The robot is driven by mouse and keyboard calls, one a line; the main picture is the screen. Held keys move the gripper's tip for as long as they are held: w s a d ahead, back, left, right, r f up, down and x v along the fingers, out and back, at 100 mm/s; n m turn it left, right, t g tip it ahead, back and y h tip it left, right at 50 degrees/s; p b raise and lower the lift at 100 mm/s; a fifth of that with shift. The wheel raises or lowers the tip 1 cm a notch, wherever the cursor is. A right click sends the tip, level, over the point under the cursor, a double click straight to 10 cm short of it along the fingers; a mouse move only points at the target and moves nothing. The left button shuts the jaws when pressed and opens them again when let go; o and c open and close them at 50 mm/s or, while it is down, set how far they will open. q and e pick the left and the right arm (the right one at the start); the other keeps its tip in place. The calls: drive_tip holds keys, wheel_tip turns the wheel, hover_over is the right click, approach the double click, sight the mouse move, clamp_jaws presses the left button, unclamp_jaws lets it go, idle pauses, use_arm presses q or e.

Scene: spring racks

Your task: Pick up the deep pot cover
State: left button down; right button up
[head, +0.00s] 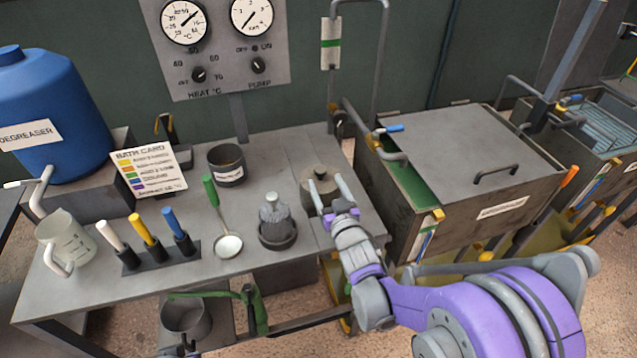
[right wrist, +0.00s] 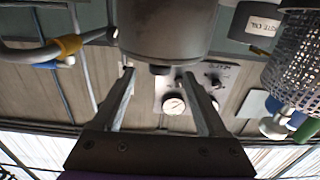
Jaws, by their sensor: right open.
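The deep pot cover (head: 319,172) is a dark grey round lid with a small knob, sitting on a dark pot (head: 318,196) at the bench's right end. In the right wrist view the pot, appearing inverted, fills the top middle, with the knob (right wrist: 160,70) on its near face. My right gripper (head: 329,190) is open and empty over the lid. In the right wrist view its two fingers (right wrist: 158,74) stand on either side of the knob, with gaps to both. Part of the lid and pot is hidden behind the gripper.
A mesh piece in a dark dish (head: 277,236), a green-handled ladle (head: 228,243) and a labelled cup (head: 228,176) stand left of the pot. A hose with a blue handle (head: 390,128) and a large covered tank (head: 455,140) lie to the right.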

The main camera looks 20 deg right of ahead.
sight(322, 175)
drive_tip(key=w+p, duration=0.1)
drive_tip(key=w, duration=0.4)
drive_tip(key=shift+w+a+r, duration=0.1)
drive_tip(key=shift+w, duration=0.2)
drive_tip(key=shift+s, duration=0.15)
drive_tip(key=shift+c, duration=0.8)
clamp_jaws()
